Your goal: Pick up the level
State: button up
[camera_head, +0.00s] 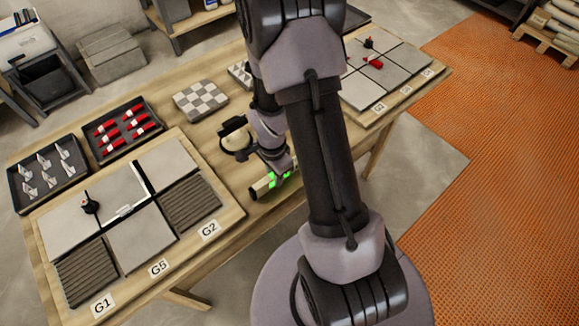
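A pale beige bar with a dark end, which looks like the level (262,187), lies at the front edge of the wooden table, right of the G2 panel. My gripper (280,180), with bright green finger parts, is right at the bar and overlaps its right part. My arm hides much of this area. I cannot tell whether the fingers are closed on the bar, or whether the bar touches the table.
A tile board (237,212) with grey tiles, ribbed bare cells and labels G1, G5 and G2 is at left. Behind it are a tray of white clips (47,202) and a tray of red wedges (124,153). A checkered block (200,100) and a second tile board (393,113) lie further back.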

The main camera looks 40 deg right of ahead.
grip_shut()
